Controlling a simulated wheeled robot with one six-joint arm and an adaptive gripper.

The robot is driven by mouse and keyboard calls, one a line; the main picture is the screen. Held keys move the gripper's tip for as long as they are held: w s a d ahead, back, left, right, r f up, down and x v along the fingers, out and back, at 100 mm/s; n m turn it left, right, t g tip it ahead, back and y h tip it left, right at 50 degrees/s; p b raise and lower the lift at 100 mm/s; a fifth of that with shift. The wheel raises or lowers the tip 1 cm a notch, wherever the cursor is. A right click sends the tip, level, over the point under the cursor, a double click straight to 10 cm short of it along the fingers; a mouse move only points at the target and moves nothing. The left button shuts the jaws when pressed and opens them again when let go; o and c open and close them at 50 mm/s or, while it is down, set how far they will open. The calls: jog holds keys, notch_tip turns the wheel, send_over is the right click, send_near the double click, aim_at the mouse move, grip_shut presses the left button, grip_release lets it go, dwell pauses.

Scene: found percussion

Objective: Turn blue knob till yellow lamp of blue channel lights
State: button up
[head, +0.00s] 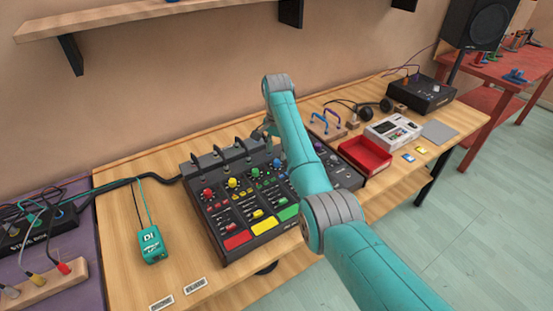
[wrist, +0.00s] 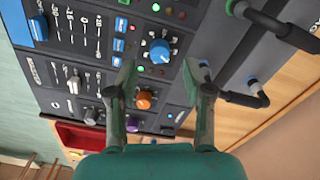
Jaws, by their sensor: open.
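The blue knob (wrist: 160,50) has a pale pointer cap and sits on the dark mixer panel in the wrist view. My gripper (wrist: 160,72) is open, its two fingertips on either side of and just below the knob in the picture; I cannot tell if either touches it. A small green lamp (wrist: 140,68) glows close to the knob, beside the left fingertip. I see no lamp clearly lit yellow. In the head view the blue knob (head: 277,163) shows beside my arm, which hides most of the gripper.
An orange knob (wrist: 144,100) and a purple knob (wrist: 134,124) lie between and below my fingers. Black cable plugs (wrist: 270,25) stand along the mixer's back edge. A red tray (head: 365,153) stands right of the mixer. A teal DI box (head: 152,245) lies left.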

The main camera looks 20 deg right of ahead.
aim_at(277, 161)
jog(key=shift+f, duration=2.15)
grip_shut()
